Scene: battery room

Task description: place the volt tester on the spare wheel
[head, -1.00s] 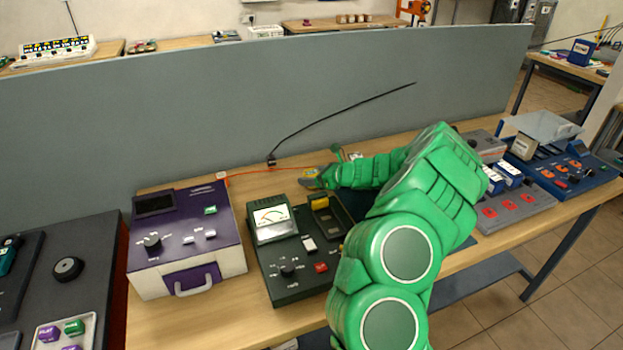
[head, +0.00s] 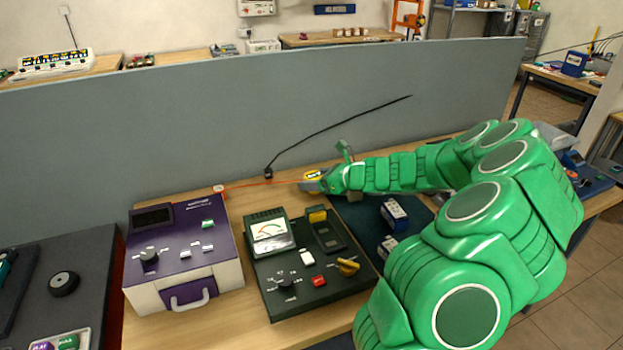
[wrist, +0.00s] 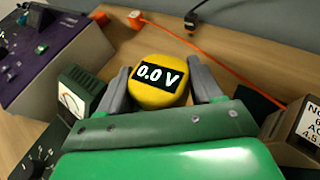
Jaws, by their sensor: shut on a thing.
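The volt tester, a yellow rounded block whose dark face reads "0.0 V" (wrist: 157,75), sits between my two grey fingers in the wrist view. In the head view the volt tester (head: 313,175) is at the far side of the bench, near the grey partition. My gripper (head: 316,182) is shut on it; the wrist view shows a finger (wrist: 157,90) on each side. The spare wheel, a small black disc (head: 64,283), lies on the dark board at the far left of the head view, well apart from my gripper. The wheel is not in the wrist view.
An orange cable (head: 262,183) runs from the tester area to a small plug (head: 219,188). A purple-and-white case (head: 185,250) and a dark green meter unit (head: 300,275) stand between gripper and wheel. The grey partition (head: 180,130) rises behind.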

